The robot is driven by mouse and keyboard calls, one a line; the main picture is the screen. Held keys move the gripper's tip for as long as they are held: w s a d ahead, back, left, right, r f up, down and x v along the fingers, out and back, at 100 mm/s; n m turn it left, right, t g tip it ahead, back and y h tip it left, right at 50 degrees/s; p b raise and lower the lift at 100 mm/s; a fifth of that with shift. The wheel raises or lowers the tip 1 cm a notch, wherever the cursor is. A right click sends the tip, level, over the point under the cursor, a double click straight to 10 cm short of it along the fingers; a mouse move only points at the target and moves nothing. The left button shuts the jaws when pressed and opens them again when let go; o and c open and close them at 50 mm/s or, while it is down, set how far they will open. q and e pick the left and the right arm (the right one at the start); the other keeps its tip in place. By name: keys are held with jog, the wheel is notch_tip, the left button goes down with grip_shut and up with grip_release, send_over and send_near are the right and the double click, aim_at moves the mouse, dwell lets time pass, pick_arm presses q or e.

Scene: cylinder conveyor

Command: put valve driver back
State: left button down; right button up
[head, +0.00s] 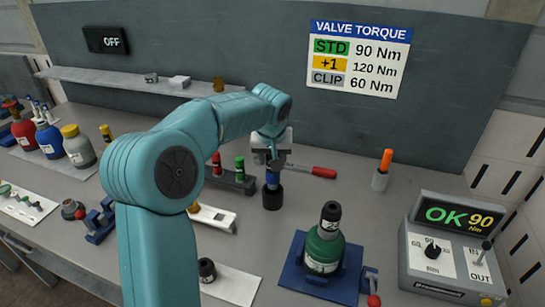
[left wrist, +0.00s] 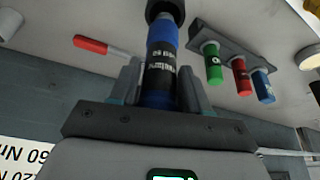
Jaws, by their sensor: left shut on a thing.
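The valve driver (head: 272,179), a blue and black upright tool, is held in my left gripper (head: 271,158) over the middle of the bench. In the left wrist view the driver (left wrist: 162,65) stands between the two fingers of the gripper (left wrist: 160,90), which are shut on its body. Its lower end meets a wider black cylindrical piece (head: 272,200); I cannot tell whether that is a holder on the bench or part of the tool. My right gripper is not in view.
A rack with red and green pieces (head: 239,176) is close left of the gripper, and a red-handled tool (head: 322,172) lies close right. A green bottle (head: 324,249) sits in a blue fixture (head: 295,267) in front. A torque display (head: 455,215) reads OK 90.

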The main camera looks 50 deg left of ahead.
aim_at(273, 183)
pick_arm(q)
jog(key=shift+f+b, duration=2.85)
jog(key=shift+f, duration=0.4)
jog(key=c, duration=0.6)
grip_release()
jog(key=shift+r, duration=0.1)
jog(key=shift+o, duration=0.7)
jog(key=shift+r+p, duration=2.45)
jog(key=shift+r, duration=0.55)
jog(key=shift+f, duration=0.1)
jog(key=shift+s+d, duration=0.1)
jog(key=shift+s, duration=0.05)
